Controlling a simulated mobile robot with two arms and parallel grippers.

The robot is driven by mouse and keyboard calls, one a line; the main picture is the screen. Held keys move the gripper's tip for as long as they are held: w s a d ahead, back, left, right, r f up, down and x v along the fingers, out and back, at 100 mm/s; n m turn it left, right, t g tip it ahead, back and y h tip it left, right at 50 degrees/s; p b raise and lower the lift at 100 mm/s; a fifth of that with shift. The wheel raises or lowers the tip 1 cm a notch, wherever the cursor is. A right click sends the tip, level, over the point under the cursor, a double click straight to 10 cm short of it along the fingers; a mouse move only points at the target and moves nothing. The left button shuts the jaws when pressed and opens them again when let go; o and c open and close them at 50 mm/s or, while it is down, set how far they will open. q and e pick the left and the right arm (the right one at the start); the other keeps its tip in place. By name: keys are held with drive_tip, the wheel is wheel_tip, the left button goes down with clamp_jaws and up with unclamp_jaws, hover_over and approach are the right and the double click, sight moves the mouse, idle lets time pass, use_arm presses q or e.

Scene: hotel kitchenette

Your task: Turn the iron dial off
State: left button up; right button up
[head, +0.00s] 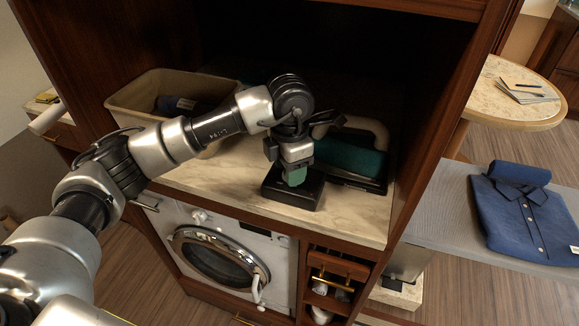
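The iron (350,157) is a teal body with a cream handle (378,132) and a dark base. It rests on the marble-look counter in the wooden alcove. A black block (292,192) sits just left of it, nearer the counter's front edge. My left gripper (296,172) points down over this block, with a small teal piece between or just below its fingers. I cannot tell whether it touches or grips this piece. The dial cannot be made out; my gripper and wrist hide part of the iron. My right gripper is out of view.
A beige bin (128,98) with dark cloth stands at the counter's left, behind my arm. A washing machine (215,255) is below. A folded blue shirt (525,215) lies on a grey board at right. The counter's front strip (225,190) is clear.

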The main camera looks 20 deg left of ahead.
use_arm(q)
drive_tip(key=shift+o, duration=0.8)
drive_tip(key=shift+f, duration=0.1)
wheel_tip(320, 180, up, 11)
drive_tip(key=b, duration=0.2)
drive_tip(key=shift+s+f, duration=0.1)
drive_tip(key=shift+f, duration=0.05)
